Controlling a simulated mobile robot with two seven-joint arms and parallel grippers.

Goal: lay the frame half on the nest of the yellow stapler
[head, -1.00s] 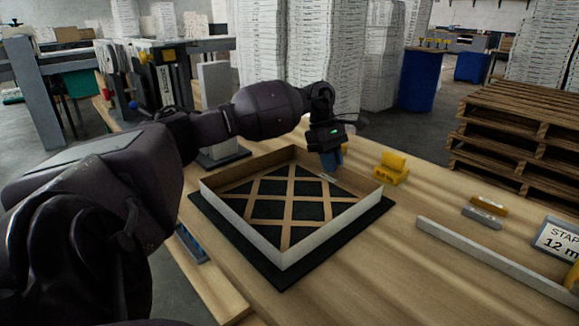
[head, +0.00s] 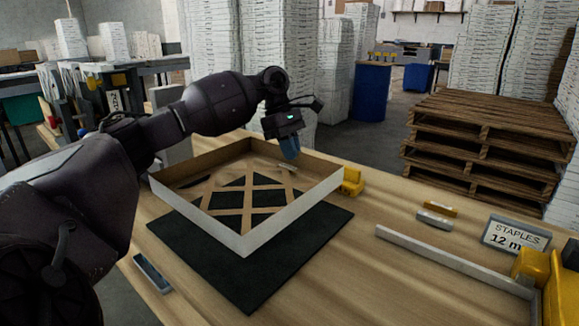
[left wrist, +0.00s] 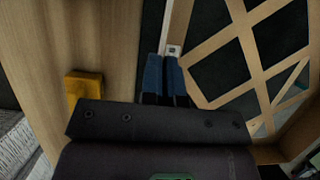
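The frame half (head: 300,215) is a shallow, open square of pale cardboard walls with a brown lattice across its bottom. It hangs tilted above a black mat (head: 260,275) on the wooden table. My left gripper (head: 290,152) is at its far wall, with blue fingers. In the left wrist view the fingers (left wrist: 173,75) are closed on the pale wall of the frame half (left wrist: 235,40). The yellow stapler (head: 560,290) is partly seen at the lower right edge. A long grey rail (head: 450,262) runs to it, apparently part of its nest. My right gripper is out of view.
A yellow block (head: 352,182) stands just behind the frame's right corner. A yellow bar (head: 440,209), a grey bar (head: 434,220) and a staples sign (head: 514,237) lie beyond the rail. Table between mat and rail is clear. Pallets (head: 485,140) are stacked behind.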

